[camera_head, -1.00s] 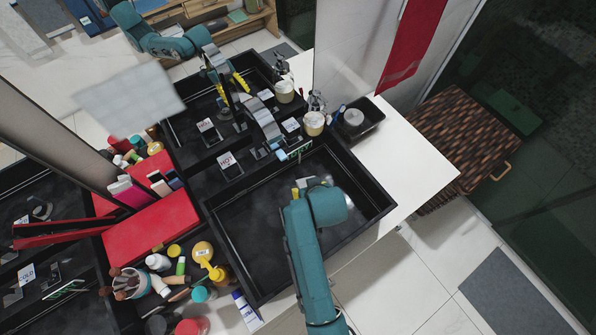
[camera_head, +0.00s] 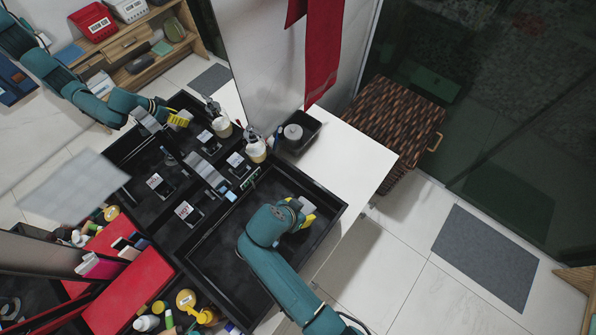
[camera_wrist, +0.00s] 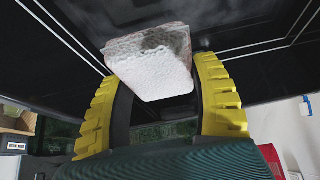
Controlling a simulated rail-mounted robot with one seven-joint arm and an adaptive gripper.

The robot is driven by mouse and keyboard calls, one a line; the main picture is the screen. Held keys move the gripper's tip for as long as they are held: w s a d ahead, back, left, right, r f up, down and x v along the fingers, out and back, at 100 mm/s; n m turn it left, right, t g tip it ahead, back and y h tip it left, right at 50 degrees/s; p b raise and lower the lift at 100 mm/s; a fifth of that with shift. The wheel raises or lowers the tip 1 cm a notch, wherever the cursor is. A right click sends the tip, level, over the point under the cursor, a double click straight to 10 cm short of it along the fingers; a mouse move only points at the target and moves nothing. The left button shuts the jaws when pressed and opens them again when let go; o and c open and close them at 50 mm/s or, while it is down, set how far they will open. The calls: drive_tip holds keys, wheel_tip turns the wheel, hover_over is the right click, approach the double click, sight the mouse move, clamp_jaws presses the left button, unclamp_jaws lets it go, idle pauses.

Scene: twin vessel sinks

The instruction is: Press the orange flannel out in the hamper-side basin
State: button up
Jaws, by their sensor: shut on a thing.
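The hamper-side basin (camera_head: 215,248) is the black rectangular one near the wicker hamper (camera_head: 395,125). My gripper (camera_head: 306,213) is over its right part, partly hidden by my arm. In the wrist view, the yellow fingers of my gripper (camera_wrist: 160,95) are on either side of a pale, rough, block-shaped thing (camera_wrist: 155,75) with a pinkish top edge and a dark patch. They are shut on it. It also shows as a small grey-white piece (camera_head: 305,204) in the head view. Whether it touches the basin is unclear. I see no clearly orange cloth.
A soap pot (camera_head: 256,149) and a black tray (camera_head: 308,137) are behind the basin. Bottles (camera_head: 186,300) crowd the left. White counter (camera_head: 360,150) to the right is clear.

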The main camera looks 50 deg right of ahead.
drive_tip(key=shift+f+b, duration=2.75)
drive_tip(key=shift+f, duration=1.15)
drive_tip(key=shift+c, duration=0.3)
drive_tip(key=shift+r, duration=0.1)
drive_tip(key=shift+a, duration=1.2)
drive_tip(key=shift+d, duration=1.1)
drive_tip(key=shift+s+d, duration=0.1)
